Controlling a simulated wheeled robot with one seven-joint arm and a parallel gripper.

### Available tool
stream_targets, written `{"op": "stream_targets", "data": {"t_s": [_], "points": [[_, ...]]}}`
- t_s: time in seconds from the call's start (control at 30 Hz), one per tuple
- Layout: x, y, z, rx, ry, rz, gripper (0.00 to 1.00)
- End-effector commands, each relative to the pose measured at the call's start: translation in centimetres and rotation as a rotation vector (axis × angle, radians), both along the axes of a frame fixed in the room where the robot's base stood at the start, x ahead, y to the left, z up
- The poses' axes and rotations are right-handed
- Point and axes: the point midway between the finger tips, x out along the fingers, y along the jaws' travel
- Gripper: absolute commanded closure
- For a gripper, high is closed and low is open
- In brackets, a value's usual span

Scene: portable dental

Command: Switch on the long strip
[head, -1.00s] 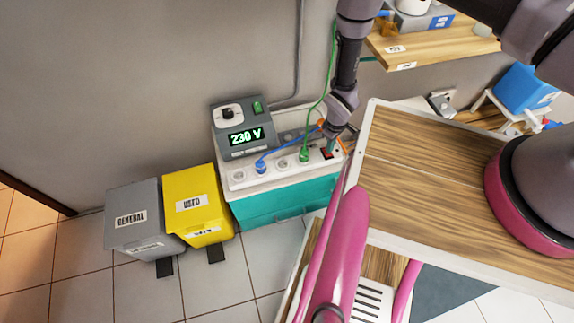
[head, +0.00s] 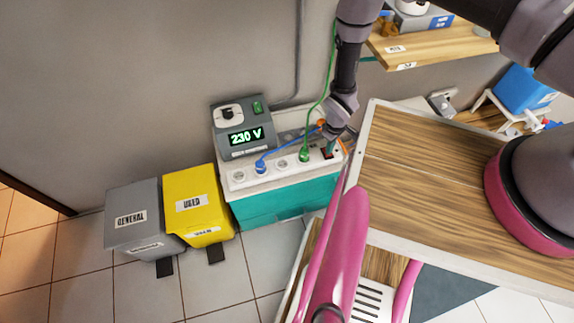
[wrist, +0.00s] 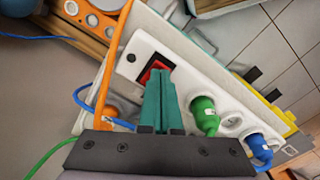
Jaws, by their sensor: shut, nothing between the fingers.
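The long white strip (head: 293,170) lies on top of a teal-fronted cabinet, with a row of sockets. A blue plug (head: 261,167) and a green plug (head: 304,154) sit in it. Its red rocker switch (wrist: 155,70) is at the end by my gripper, in a dark frame; I cannot tell if it is lit. My gripper (head: 329,149) is shut and empty, pointing down at that end. In the wrist view its teal fingers (wrist: 160,80) are together over the switch and hide part of it. I cannot tell whether they touch it.
A grey unit reading 230 V (head: 241,132) stands behind the strip. Green and blue cords run near my gripper. An orange plug (wrist: 106,108) is close by. A wooden-topped table (head: 420,165) is to the right. Yellow (head: 197,205) and grey (head: 138,220) bins stand left.

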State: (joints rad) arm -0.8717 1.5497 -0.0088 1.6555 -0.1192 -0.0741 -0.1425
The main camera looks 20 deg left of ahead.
Motion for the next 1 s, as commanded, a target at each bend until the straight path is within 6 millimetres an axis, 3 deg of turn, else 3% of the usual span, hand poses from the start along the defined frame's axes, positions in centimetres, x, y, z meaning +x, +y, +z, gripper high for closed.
{"op": "stream_targets", "data": {"t_s": [0.67, 1.0], "points": [[0.0, 0.0, -0.9, 0.0, 0.0, 0.0, 1.0], [0.0, 0.0, 1.5, 0.001, 0.0, 0.0, 1.0]]}}
